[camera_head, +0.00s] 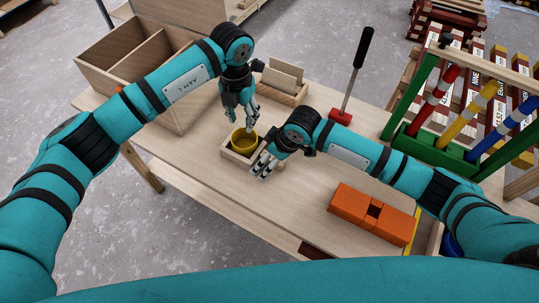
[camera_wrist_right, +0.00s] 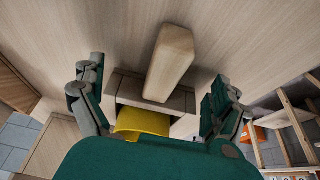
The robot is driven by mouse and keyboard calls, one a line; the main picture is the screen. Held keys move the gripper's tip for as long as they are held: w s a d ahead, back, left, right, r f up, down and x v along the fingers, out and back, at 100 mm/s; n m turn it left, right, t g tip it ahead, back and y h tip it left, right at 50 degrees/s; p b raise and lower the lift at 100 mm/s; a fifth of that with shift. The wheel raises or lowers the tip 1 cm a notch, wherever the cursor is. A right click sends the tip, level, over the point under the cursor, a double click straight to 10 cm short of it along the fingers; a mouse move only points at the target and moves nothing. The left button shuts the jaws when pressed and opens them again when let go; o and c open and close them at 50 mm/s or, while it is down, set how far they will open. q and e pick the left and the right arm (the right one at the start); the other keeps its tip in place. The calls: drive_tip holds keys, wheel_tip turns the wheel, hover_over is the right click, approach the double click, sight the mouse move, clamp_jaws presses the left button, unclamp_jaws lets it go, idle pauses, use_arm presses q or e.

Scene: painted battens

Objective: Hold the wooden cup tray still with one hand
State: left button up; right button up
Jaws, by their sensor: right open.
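The wooden cup tray (camera_head: 233,160) is a small pale box on the table, near its middle. A yellow cup (camera_head: 243,144) stands in it. My left gripper (camera_head: 247,117) points down just above the cup; its finger gap is unclear. My right gripper (camera_head: 262,168) is open at the right end of the tray. In the right wrist view, the tray (camera_wrist_right: 124,88) and the yellow cup (camera_wrist_right: 142,122) show between the spread fingers (camera_wrist_right: 155,95). The right fingers partly hide the tray in the head view, and I cannot tell whether they touch it.
A pale wooden block (camera_wrist_right: 170,62) shows beyond the tray in the wrist view. A slotted wooden holder (camera_head: 284,80) stands behind. A red-based tool with black handle (camera_head: 356,75), an orange block (camera_head: 372,213) and a green rack (camera_head: 436,148) are right. A divided wooden box (camera_head: 133,55) is left.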

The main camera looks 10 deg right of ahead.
drive_tip(key=shift+d, duration=0.15)
clamp_jaws()
drive_tip(key=c, duration=1)
unclamp_jaws()
drive_tip(key=shift+f, duration=0.15)
drive_tip(key=shift+o, duration=0.2)
drive_tip(key=shift+s, duration=0.1)
drive_tip(key=c, duration=1)
clamp_jaws()
drive_tip(key=shift+s, duration=0.1)
